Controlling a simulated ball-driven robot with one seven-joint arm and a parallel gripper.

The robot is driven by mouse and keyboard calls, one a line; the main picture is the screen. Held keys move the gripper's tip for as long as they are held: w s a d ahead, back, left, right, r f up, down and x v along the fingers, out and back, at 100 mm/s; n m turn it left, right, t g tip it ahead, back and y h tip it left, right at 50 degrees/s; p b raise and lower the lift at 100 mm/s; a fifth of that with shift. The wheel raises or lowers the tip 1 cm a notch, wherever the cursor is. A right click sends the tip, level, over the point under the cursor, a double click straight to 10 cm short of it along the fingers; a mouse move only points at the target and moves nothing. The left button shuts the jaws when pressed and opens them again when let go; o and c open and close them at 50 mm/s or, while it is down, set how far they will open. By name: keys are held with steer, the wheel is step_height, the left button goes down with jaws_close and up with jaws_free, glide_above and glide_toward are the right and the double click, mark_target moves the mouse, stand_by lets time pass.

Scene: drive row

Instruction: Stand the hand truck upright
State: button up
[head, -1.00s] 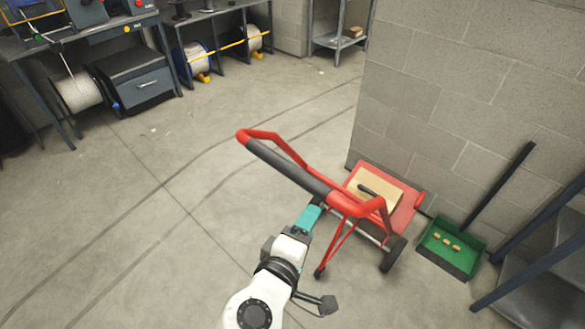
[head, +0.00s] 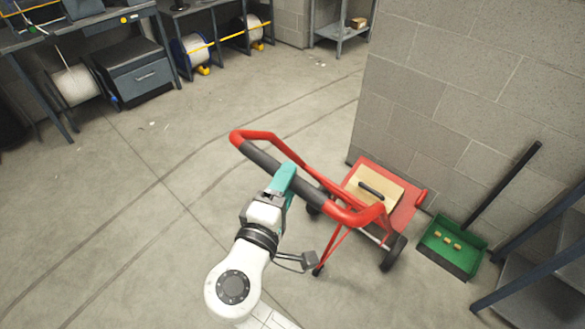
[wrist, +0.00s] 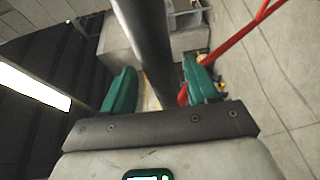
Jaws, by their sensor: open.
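The red hand truck (head: 345,215) stands tilted, its handle end raised toward me and its red toe plate (head: 410,210) by the block wall. A tan, board-like piece with a black handle (head: 362,186) lies at the plate. My gripper (head: 285,178) is at the middle of the dark grip bar (head: 262,158). In the wrist view the teal fingers of my gripper (wrist: 160,88) are open, with the dark bar (wrist: 148,40) running between them, closer to the right finger. Whether a finger touches the bar cannot be told.
A green dustpan (head: 450,246) with small tan pieces is right of the truck, near the block wall (head: 470,100). A grey shelf (head: 540,265) is at the lower right. A workbench (head: 100,40) and cable spools line the back left. The floor left of the truck is clear.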

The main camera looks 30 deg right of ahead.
steer(key=shift+x, duration=1.95)
jaws_close()
